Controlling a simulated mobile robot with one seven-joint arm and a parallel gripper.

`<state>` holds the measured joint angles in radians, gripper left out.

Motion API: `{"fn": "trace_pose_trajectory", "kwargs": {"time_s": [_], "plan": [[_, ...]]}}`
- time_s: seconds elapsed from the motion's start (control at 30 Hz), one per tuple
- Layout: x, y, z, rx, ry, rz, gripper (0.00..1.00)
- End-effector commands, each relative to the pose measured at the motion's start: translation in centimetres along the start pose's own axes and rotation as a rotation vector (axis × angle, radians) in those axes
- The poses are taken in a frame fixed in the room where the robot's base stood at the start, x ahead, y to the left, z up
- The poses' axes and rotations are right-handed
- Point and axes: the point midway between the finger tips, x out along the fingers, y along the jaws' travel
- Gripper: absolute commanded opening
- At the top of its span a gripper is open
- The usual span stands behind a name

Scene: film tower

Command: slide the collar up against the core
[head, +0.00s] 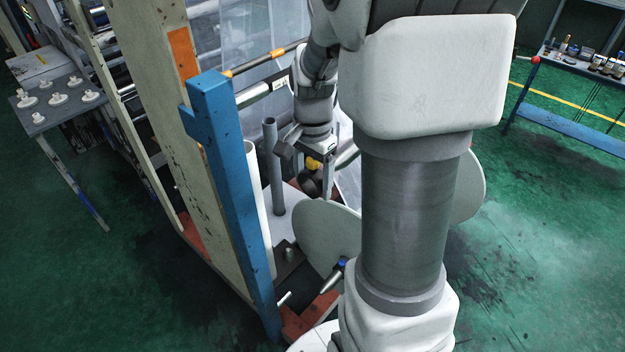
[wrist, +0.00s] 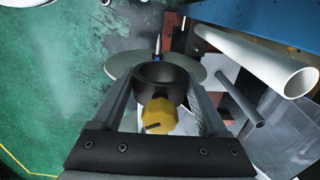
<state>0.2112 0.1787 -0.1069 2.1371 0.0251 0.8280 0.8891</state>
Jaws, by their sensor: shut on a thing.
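The collar (wrist: 160,84) is a short black ring with a yellow knob on its side. My gripper (wrist: 163,75) is shut on it, with one finger on each side. In the head view my gripper (head: 316,180) holds the collar (head: 309,187) beside a grey upright tube. The ring's open hole shows in the wrist view, and I see no shaft through it. A white hollow tube (wrist: 258,60), perhaps the core, lies to the right in the wrist view, apart from the collar. I cannot tell for sure which part is the core.
A blue post (head: 228,190) stands left of my gripper. A grey tube (head: 273,165) stands close to my gripper's left. A pale round disc (head: 325,232) and a blue-banded pointed spindle (head: 340,266) are below. A bar with orange bands (head: 262,60) runs behind.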

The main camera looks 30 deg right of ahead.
Motion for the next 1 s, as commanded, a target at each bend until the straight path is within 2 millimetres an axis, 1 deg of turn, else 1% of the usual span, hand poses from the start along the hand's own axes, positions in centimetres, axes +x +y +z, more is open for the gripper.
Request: {"fn": "trace_pose_trajectory", "kwargs": {"time_s": [1.0], "plan": [[-0.1,0.0,-4.0,0.002,0.000,-0.001,0.01]]}}
